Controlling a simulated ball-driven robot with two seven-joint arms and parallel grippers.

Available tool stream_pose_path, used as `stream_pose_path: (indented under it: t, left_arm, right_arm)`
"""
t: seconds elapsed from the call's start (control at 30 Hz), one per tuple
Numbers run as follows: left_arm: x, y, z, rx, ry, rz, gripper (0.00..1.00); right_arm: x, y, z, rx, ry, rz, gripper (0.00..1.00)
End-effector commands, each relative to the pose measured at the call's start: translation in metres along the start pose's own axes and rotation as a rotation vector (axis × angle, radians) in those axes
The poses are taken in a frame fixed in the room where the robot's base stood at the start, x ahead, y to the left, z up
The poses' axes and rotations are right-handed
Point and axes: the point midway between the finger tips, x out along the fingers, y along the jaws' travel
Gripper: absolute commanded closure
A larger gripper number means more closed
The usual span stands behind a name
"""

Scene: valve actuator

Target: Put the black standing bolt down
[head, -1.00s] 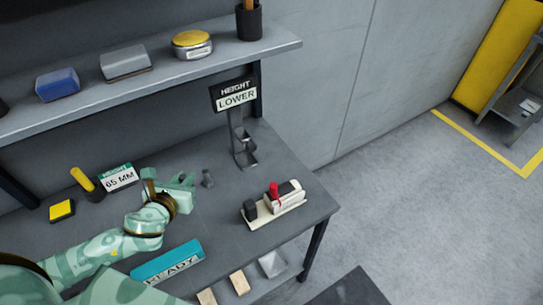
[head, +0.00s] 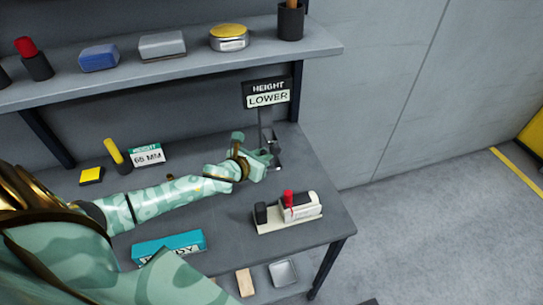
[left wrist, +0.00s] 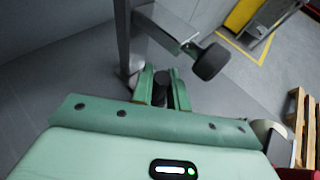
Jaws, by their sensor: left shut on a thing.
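My left gripper (head: 264,162) is at the foot of the grey metal stand under the HEIGHT LOWER sign (head: 267,95). In the left wrist view its two green fingers (left wrist: 162,88) are shut on the black bolt (left wrist: 160,86), which stands roughly upright between them. The bolt's lower end is hidden, so I cannot tell whether it touches anything beneath. The stand (left wrist: 124,40) rises just beyond the fingers, and its metal arm with a black round end (left wrist: 210,62) reaches out to the right, above the bolt. My right gripper is not in view.
A white device with a red lever (head: 300,207) sits near the table's right edge. A teal box (head: 180,243) lies at the front. A 65 MM card (head: 147,155), a yellow block (head: 91,176) and a yellow-handled item (head: 116,152) are at the left. A loaded shelf (head: 180,75) runs above.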

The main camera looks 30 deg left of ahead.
Motion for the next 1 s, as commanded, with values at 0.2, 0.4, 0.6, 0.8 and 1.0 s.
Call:
stream_pose_path:
  t: [0.2,0.4,0.6,0.8,1.0]
  left_arm:
    - [0.025,0.000,-0.003,-0.002,-0.001,0.002,1.00]
    - [0.046,0.000,-0.012,-0.001,0.002,0.001,1.00]
    - [0.045,0.000,-0.010,0.000,0.001,0.001,1.00]
    - [0.046,0.000,-0.013,0.001,0.001,0.001,0.75]
    - [0.046,0.000,-0.013,0.000,0.001,0.001,0.75]
  right_arm:
    - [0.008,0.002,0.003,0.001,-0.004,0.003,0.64]
    - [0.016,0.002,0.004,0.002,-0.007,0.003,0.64]
    - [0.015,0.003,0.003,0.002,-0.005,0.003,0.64]
    - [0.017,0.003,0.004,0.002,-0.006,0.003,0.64]
    - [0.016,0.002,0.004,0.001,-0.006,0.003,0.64]
